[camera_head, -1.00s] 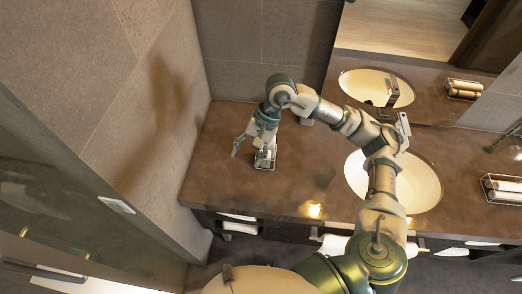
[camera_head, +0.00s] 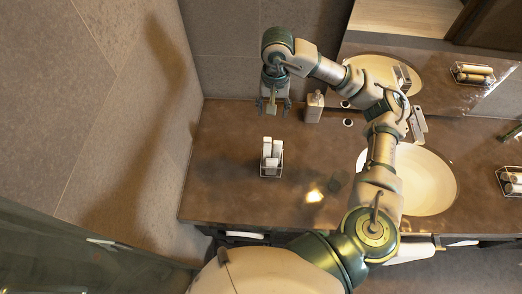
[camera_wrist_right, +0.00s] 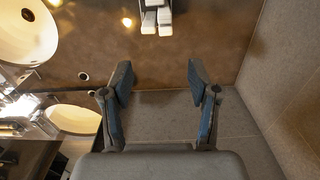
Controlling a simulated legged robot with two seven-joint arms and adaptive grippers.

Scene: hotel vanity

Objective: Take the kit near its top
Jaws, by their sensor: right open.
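The kit is a small wire holder with upright white packets, and its rack (camera_head: 271,171) stands on the brown counter, left of the sink. My right gripper (camera_head: 272,106) is open and empty, beyond the kit toward the back wall and apart from it. In the right wrist view the open fingers (camera_wrist_right: 159,80) have nothing between them. The kit's white packets (camera_wrist_right: 156,17) show at the top edge there, partly cut off. My left gripper is in neither view.
A soap dispenser (camera_head: 314,107) stands at the counter's back, right of my gripper. The round sink (camera_head: 430,185) and its faucet lie to the right. A second rack (camera_head: 511,182) is at the far right. The counter (camera_head: 225,150) around the kit is clear.

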